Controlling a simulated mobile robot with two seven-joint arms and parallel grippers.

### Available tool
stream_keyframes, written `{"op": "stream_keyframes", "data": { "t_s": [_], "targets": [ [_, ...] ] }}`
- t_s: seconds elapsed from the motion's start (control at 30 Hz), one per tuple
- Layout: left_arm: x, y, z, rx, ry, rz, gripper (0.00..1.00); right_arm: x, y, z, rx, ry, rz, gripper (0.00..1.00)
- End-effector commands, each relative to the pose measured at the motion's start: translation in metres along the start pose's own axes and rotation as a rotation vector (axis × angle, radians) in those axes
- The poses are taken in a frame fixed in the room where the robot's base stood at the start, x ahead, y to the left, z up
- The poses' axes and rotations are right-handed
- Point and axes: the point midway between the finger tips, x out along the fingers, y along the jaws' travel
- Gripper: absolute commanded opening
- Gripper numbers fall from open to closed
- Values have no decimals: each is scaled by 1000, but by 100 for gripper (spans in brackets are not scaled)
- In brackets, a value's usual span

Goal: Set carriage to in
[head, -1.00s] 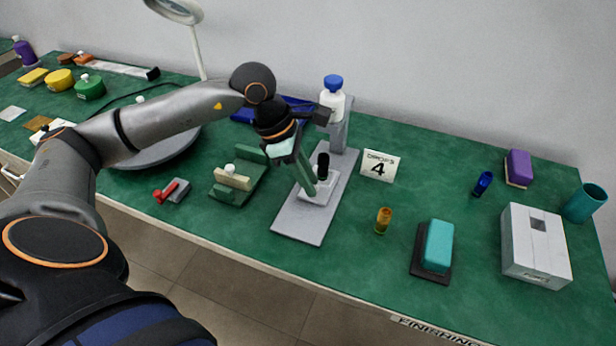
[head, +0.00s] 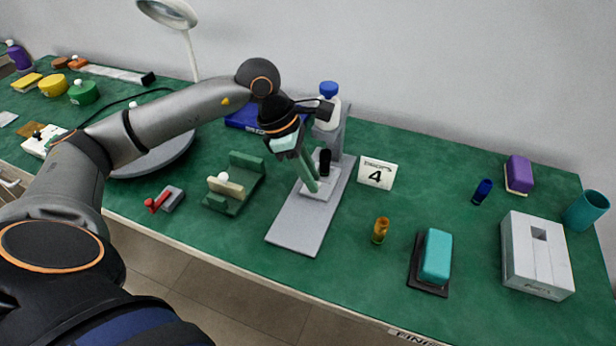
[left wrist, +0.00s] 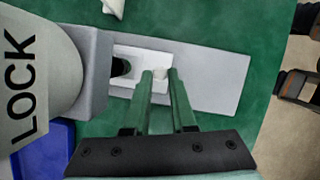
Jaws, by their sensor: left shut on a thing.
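The carriage (head: 326,190) is a pale sliding block on the long grey base plate (head: 292,232) of a pump stand. A black vial (head: 324,160) stands upright on the carriage, just in front of the grey column. My left gripper (head: 313,187) reaches down to the carriage's front part. In the left wrist view its green fingers are shut on a small white knob (left wrist: 160,73) on the carriage (left wrist: 138,54). The vial (left wrist: 121,66) is partly hidden there by the stand. My right gripper is out of view.
A card marked 4 (head: 377,173), an amber vial (head: 380,230) and a teal block (head: 436,256) lie right. The front half of the base plate is bare.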

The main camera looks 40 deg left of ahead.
Motion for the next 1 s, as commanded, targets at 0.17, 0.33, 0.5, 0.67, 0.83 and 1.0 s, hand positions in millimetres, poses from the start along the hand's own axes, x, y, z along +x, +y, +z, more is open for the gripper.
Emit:
{"op": "stream_keyframes", "data": {
  "t_s": [0.17,0.33,0.5,0.67,0.83,1.0],
  "targets": [
    [-3,7,1,-5,-10,25,26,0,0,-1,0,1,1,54],
    [-2,6,1,-5,-9,22,45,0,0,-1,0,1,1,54],
    [-2,5,1,-4,-7,17,54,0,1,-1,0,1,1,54],
    [-2,4,0,-4,-6,15,54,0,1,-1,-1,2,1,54],
    [-16,5,0,-4,-5,17,54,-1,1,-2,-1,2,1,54],
    [-52,5,0,-5,-6,21,54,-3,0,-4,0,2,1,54]
  ]
}}
